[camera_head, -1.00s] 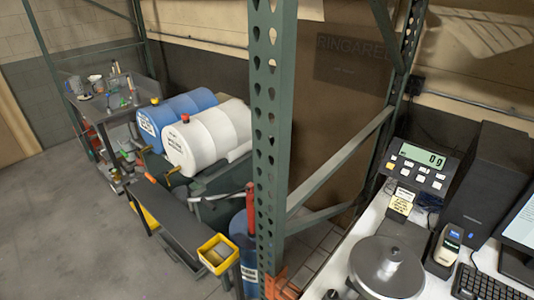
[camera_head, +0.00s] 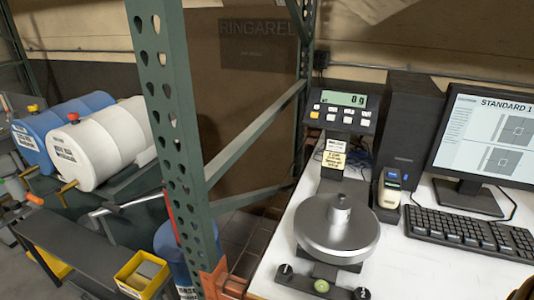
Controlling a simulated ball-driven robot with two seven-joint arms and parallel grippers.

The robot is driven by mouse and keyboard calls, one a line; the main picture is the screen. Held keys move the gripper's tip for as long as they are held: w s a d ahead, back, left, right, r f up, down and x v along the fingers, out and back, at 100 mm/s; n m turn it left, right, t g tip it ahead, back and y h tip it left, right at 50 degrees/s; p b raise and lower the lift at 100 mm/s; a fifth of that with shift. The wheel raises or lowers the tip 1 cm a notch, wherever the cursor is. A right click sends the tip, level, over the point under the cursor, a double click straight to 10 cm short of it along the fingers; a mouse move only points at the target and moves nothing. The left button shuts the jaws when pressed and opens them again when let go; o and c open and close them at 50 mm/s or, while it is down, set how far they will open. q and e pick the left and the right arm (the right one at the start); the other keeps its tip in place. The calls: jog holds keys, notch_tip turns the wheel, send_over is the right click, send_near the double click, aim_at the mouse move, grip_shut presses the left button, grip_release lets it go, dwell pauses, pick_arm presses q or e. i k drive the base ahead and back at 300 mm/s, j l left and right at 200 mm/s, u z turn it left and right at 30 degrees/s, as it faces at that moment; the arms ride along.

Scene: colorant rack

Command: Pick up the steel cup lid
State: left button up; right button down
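A round steel disc (camera_head: 325,238) rests on top of the scale on the white desk in the head view. A small steel cylinder (camera_head: 341,203) stands up at its middle. I cannot tell whether this cylinder is the steel cup lid, a cup or a knob of the disc. No other steel lid can be made out. Neither of my grippers is in view.
The scale display (camera_head: 344,99) reads 0 g behind the disc. A scanner (camera_head: 390,188), keyboard (camera_head: 470,233) and monitor (camera_head: 490,135) stand to the right. A green rack post (camera_head: 172,130) rises left of the desk. A yellow bin (camera_head: 142,274) and drums (camera_head: 100,145) are farther left.

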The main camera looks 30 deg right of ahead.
aim_at(340, 202)
jog(key=z, duration=1.55)
